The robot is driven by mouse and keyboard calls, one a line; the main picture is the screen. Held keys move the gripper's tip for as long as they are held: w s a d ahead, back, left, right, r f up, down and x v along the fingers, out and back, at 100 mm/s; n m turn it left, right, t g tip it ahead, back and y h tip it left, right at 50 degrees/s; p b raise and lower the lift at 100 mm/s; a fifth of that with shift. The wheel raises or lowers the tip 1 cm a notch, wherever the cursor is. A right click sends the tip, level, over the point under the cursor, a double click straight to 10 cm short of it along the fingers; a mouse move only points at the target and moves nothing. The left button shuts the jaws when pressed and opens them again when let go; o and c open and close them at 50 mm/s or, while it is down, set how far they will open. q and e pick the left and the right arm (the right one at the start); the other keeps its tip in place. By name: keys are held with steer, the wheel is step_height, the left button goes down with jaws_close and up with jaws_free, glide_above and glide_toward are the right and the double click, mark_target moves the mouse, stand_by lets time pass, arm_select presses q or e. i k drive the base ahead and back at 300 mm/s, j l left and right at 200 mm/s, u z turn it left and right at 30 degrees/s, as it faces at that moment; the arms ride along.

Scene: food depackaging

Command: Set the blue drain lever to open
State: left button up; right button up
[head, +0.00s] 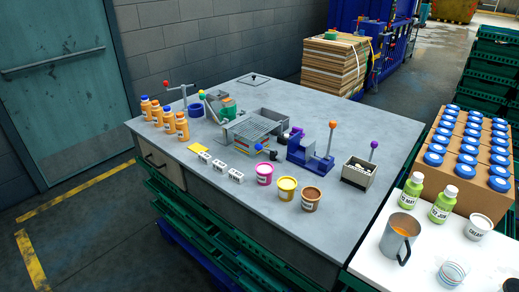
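A grey grated box (252,128), which looks like the drain unit, stands in the middle of the grey worktop. A small dark blue-black knob (273,155) sticks out at its front right corner, with a bit of blue beside it. It may be the drain lever, but it is too small to tell its position. A blue press-like stand (308,153) with an upright orange-knobbed lever (332,125) stands just right of the box. Neither of my grippers shows in the head view.
Several orange bottles (182,127) line the worktop's left side. Pink (264,174), yellow (286,189) and brown (311,199) tubs stand in front. A purple-knobbed bin (357,172) is at right.

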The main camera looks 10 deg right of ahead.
mark_target(258, 147)
steer(key=i+j+z, duration=0.1)
steer(key=j, duration=0.25)
steer(key=i+j+z, duration=0.1)
steer(key=i+j, duration=0.15)
steer(key=i+j+z, duration=0.1)
steer(key=j, duration=0.35)
steer(key=i+j+z, duration=0.1)
steer(key=j, duration=0.3)
steer(key=i+j+z, duration=0.1)
steer(key=i+j, duration=0.15)
steer(key=j, duration=0.15)
steer(key=i+j+z, duration=0.1)
steer(key=j, duration=0.3)
steer(key=i+j+z, duration=0.1)
steer(key=j, duration=0.3)
